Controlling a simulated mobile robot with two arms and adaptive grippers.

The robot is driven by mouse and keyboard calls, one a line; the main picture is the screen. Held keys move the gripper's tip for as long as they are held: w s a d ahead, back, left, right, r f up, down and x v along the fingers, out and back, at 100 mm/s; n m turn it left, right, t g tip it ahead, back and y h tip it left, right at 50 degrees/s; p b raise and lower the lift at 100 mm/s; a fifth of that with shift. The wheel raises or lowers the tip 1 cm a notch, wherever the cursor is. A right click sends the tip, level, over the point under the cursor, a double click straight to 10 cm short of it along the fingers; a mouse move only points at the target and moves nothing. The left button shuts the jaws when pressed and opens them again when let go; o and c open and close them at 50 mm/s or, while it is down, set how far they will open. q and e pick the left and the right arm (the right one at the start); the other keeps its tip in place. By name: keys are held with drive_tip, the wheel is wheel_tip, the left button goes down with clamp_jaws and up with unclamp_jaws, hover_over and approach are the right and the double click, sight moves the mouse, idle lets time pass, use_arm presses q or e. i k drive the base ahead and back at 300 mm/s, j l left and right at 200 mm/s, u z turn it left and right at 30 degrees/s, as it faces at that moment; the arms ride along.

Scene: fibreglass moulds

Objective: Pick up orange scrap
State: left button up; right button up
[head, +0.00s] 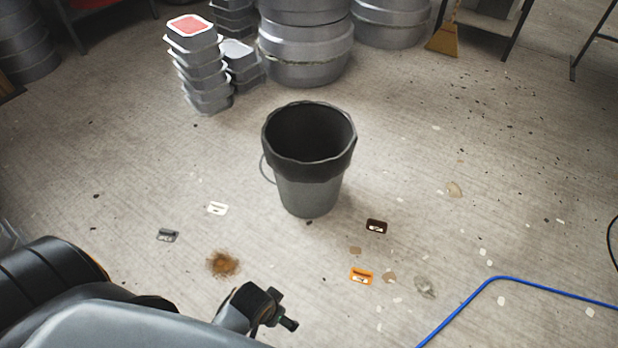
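The orange scrap (362,276) is a small flat rectangular piece with dark and light marks. It lies on the floor in the lower middle of the head view, to the right of my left gripper (284,312) and apart from it. My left gripper is low in the picture, at the end of the arm that comes in from the left. Its fingers are dark and seen at a steep angle, so I cannot tell whether they are open or shut. My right gripper is not in view.
A grey bucket (309,190) with a dark liner stands mid-floor. Black (376,226), white (217,208) and grey (167,235) scraps lie around it. A blue hose (452,312) crosses the lower right. Stacked containers (196,62) and drums (304,63) stand behind. A brown stain (223,263) is near my arm.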

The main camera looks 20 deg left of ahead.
sight(364, 276)
drive_tip(key=u, duration=0.45)
drive_tip(key=i+l+u, duration=0.15)
drive_tip(key=l+u, duration=0.55)
drive_tip(key=l, duration=0.25)
drive_tip(key=l+u, duration=0.4)
drive_tip(key=i+l, duration=0.05)
drive_tip(key=l, duration=0.05)
